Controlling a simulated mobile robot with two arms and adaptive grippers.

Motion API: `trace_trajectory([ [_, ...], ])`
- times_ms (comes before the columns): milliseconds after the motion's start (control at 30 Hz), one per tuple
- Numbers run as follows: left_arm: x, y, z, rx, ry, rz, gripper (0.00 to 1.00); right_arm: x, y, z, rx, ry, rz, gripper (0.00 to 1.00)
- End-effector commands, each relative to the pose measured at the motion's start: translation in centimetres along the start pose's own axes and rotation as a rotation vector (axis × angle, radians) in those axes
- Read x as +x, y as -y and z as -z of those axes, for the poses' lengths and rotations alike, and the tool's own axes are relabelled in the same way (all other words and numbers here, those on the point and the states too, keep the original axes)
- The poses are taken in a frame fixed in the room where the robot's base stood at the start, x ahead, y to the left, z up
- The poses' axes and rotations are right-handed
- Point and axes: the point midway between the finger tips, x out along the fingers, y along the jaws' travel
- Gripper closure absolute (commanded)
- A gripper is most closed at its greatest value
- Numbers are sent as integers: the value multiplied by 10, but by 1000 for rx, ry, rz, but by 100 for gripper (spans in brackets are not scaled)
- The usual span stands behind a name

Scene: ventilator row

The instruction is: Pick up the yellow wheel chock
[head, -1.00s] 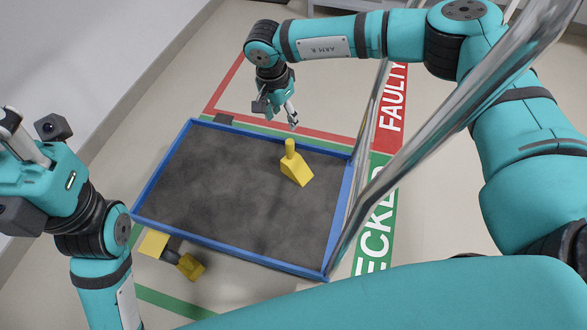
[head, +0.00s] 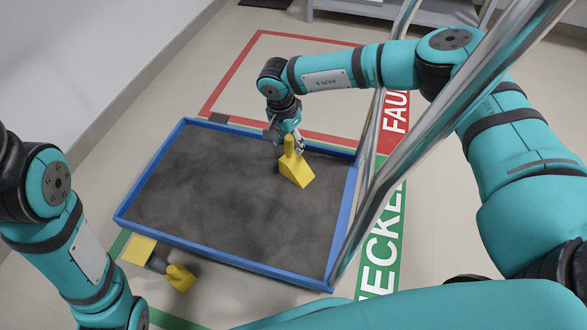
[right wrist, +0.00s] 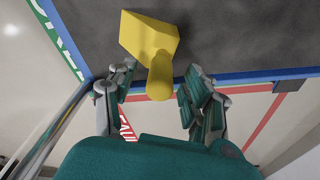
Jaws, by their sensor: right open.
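The yellow wheel chock (head: 296,169) stands on the dark mat of a blue-rimmed platform (head: 231,259), near its far right corner. It has a wedge body and an upright round handle. My right gripper (head: 286,136) is at the handle, on its far side in the head view. In the right wrist view the chock (right wrist: 147,38) lies ahead, and its handle end sits between the open fingers of the right gripper (right wrist: 158,88). I see a gap on both sides, more on the right.
A shiny metal handrail (head: 366,150) rises at the platform's right side, close to my right arm. Red and green floor markings surround the platform. The mat left of the chock is bare.

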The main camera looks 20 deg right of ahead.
Motion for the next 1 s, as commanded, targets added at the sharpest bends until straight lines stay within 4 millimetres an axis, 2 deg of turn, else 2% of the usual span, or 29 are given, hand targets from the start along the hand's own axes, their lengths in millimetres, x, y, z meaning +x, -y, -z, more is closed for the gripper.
trace_trajectory([
  [300, 2, -1, 2, 1, -8, -3, 100, 4, 0, 0, -1, 0, 0, 51],
  [600, 2, -1, 2, 1, -8, -3, 100, 4, 0, 0, -1, 0, 0, 90],
  [700, 2, -1, 2, 1, -8, -3, 100, 4, 0, 0, -1, 0, 0, 100],
  [1000, 2, -1, 2, 0, -8, -3, 100, 3, 0, 0, -1, 0, 1, 100],
])
